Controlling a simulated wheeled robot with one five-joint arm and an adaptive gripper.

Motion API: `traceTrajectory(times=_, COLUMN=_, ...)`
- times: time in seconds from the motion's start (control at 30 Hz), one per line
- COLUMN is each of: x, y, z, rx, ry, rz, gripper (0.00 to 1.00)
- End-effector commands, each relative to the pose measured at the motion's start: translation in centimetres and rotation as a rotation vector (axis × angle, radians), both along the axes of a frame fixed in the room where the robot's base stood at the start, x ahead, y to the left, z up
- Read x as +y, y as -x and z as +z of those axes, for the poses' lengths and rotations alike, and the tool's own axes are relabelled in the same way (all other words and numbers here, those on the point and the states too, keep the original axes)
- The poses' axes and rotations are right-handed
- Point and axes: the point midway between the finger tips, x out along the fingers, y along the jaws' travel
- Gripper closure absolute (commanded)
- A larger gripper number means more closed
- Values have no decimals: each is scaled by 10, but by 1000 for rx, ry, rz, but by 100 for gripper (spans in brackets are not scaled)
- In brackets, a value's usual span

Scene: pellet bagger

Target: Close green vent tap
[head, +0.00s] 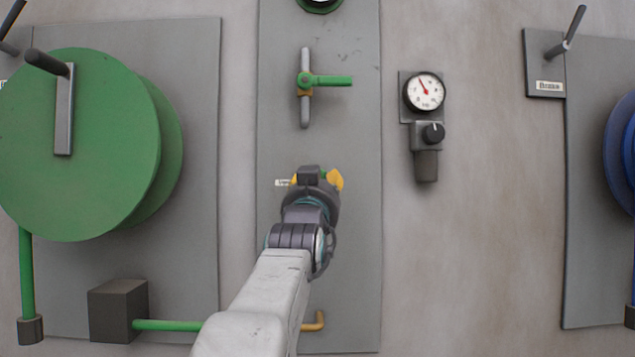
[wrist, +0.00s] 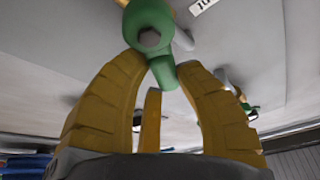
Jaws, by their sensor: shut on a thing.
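A green tap with a round hub (wrist: 149,38) and a short handle (wrist: 163,72) is at the top of the wrist view. My gripper (wrist: 160,66) has its yellow fingers closed on that handle, one on each side. In the head view my gripper (head: 316,180) is at the middle grey panel and hides nearly all of this tap. A small white label (head: 283,183) is just left of it; I cannot read it clearly. Another green tap (head: 325,81), its lever pointing right, sits higher on a vertical grey pipe, apart from my gripper.
A large green reel (head: 75,150) with a crank stands out at the left. A pressure gauge (head: 424,91) with a black knob (head: 433,133) is on the wall to the right. A blue reel (head: 622,150) is at the far right. A yellow pipe end (head: 317,322) shows below.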

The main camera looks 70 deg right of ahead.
Motion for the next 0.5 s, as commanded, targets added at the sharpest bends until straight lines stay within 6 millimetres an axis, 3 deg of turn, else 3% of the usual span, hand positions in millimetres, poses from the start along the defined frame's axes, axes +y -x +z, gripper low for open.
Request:
traceTrajectory(times=0.03, x=2, y=1, z=4, rx=-1, ry=11, rz=-2, gripper=100)
traceTrajectory(times=0.07, x=2, y=1, z=4, rx=-1, ry=11, rz=-2, gripper=68)
traceTrajectory(times=0.33, x=1, y=1, z=2, rx=1, ry=6, rz=-2, gripper=44)
traceTrajectory(times=0.5, x=1, y=1, z=2, rx=1, ry=4, rz=-2, gripper=42)
